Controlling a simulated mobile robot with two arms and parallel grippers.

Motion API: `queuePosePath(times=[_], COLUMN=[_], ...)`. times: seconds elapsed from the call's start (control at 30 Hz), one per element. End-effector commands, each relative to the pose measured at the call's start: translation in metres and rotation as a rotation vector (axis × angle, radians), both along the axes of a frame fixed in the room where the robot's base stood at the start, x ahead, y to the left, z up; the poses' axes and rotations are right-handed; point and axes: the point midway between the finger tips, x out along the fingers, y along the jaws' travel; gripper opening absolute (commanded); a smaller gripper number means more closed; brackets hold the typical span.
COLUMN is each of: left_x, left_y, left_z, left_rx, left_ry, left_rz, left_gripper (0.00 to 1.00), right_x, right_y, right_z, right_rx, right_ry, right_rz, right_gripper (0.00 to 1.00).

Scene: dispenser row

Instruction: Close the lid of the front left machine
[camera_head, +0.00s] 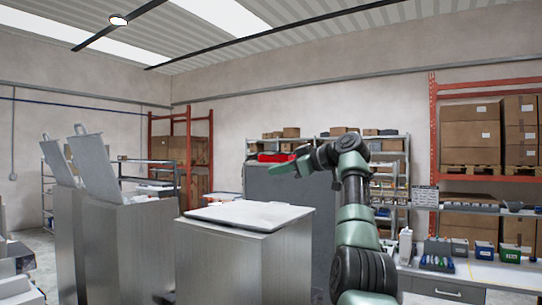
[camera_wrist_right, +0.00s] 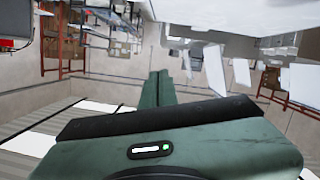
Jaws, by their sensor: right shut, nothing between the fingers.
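I cannot tell which is called front left. My right gripper (camera_head: 274,168) is shut and empty, above and beyond the flat lid, apart from it. Its shut fingers show in the right wrist view (camera_wrist_right: 160,80). My left gripper is out of view.
A tall grey cabinet-like block (camera_head: 320,205) stands behind the nearest machine, partly hidden by my right arm. A workbench (camera_head: 480,270) with small bins is at the right. Orange racks (camera_head: 433,150) with boxes line the wall.

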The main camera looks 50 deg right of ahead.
Motion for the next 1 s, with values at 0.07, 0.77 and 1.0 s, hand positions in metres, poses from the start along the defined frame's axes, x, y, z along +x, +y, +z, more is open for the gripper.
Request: queuePosePath(times=[0.07, 0.77, 1.0], left_x=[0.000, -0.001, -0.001], left_y=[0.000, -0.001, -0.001], left_z=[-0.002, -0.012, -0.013], left_rx=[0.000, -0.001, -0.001], left_ry=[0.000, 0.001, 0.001], left_rz=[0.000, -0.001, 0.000], left_gripper=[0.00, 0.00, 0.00], right_x=[0.001, 0.002, 0.002], right_y=[-0.006, -0.023, -0.023], right_z=[-0.015, -0.092, -0.097], right_rx=[0.080, 0.443, 0.458], right_ry=[0.009, 0.038, 0.045], right_rz=[0.000, 0.001, -0.001], right_gripper=[0.00, 0.00, 0.00])
